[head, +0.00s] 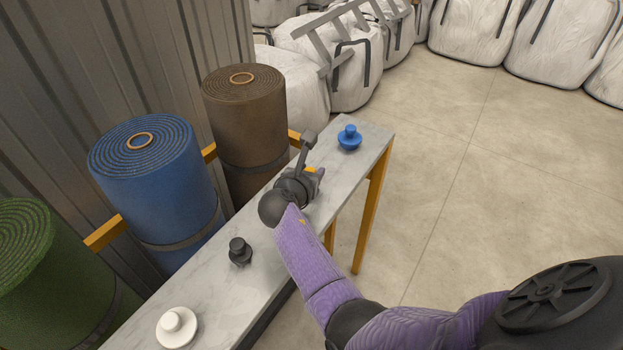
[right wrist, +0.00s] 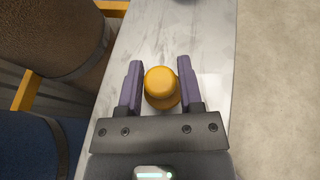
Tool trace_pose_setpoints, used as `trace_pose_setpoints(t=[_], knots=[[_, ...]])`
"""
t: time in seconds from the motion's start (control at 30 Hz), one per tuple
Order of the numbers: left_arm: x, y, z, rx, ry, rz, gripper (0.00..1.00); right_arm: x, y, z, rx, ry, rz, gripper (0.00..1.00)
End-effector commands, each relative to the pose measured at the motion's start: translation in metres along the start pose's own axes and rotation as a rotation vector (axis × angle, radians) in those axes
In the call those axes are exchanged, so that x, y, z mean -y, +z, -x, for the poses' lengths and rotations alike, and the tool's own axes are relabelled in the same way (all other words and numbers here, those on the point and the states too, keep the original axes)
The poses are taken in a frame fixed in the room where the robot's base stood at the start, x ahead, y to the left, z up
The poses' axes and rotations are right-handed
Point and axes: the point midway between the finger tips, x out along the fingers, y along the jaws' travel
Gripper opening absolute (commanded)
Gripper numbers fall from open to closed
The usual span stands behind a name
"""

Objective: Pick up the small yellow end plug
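The small yellow end plug (right wrist: 160,85) is between the two fingers of my right gripper (right wrist: 159,76) in the right wrist view. The fingers are apart, with a narrow gap on each side of the plug. In the head view my right gripper (head: 306,178) is over the marble-topped bench, and only a bit of yellow (head: 310,169) shows past it. The gripper hides most of the plug there. My left gripper is not in view.
The narrow bench (head: 214,286) also carries a blue plug (head: 349,138), a black plug (head: 239,251) and a white plug (head: 176,327). Blue (head: 160,190), brown (head: 250,127) and green (head: 50,270) turf rolls stand behind it. Open floor lies to the right.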

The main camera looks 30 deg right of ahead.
Motion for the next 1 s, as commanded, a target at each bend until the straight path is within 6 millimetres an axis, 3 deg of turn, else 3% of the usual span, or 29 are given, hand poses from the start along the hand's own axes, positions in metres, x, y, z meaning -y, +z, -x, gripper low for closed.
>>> trace_pose_setpoints(t=[0.03,0.2,0.53,0.8,1.0], knots=[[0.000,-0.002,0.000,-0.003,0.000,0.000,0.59,0.000,0.000,0.000,0.000,0.000,0.000,0.34],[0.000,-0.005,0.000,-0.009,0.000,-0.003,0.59,0.000,0.000,0.000,0.000,0.000,0.000,0.00],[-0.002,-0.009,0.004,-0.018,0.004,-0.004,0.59,0.000,0.006,0.002,0.001,0.000,-0.001,0.00],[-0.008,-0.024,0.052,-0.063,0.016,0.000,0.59,0.000,0.074,0.030,0.004,0.002,-0.004,0.00],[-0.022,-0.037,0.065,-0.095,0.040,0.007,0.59,0.000,0.094,0.039,0.000,0.001,-0.001,0.00]])
